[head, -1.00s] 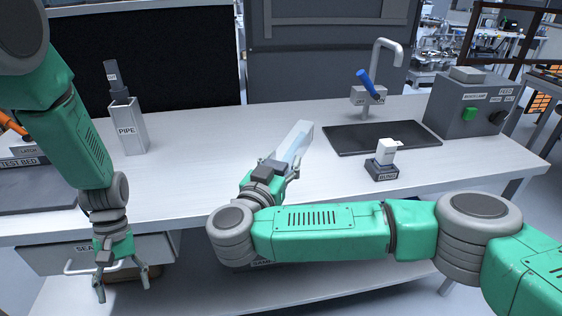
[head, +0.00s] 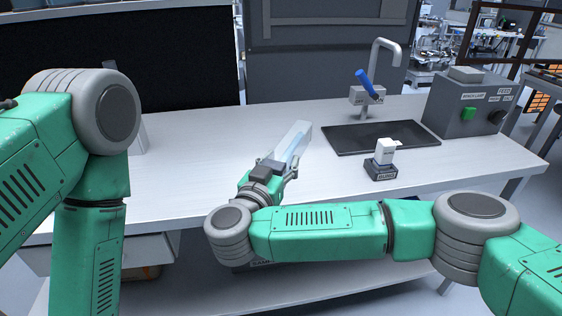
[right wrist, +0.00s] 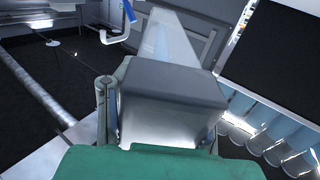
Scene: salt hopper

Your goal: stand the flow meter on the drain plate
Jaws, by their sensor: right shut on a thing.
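The flow meter is a clear, box-shaped tube (head: 292,143) with blue inside. My right gripper (head: 277,166) is shut on its near end and holds it tilted, its far end leaning up and right over the bench. In the right wrist view the tube (right wrist: 168,45) extends away from a grey block between the fingers (right wrist: 160,112). The drain plate (head: 352,138) is a flat black rectangle under the tap, right of the flow meter and apart from it; its visible surface is bare. My left arm is at the left; its gripper is out of view.
A small dark labelled block (head: 380,172) with a white piece (head: 385,151) on it stands in front of the drain plate. The tap (head: 384,55) with a blue lever (head: 366,82) rises behind the plate. A grey control box (head: 468,105) stands at right. Bench between is clear.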

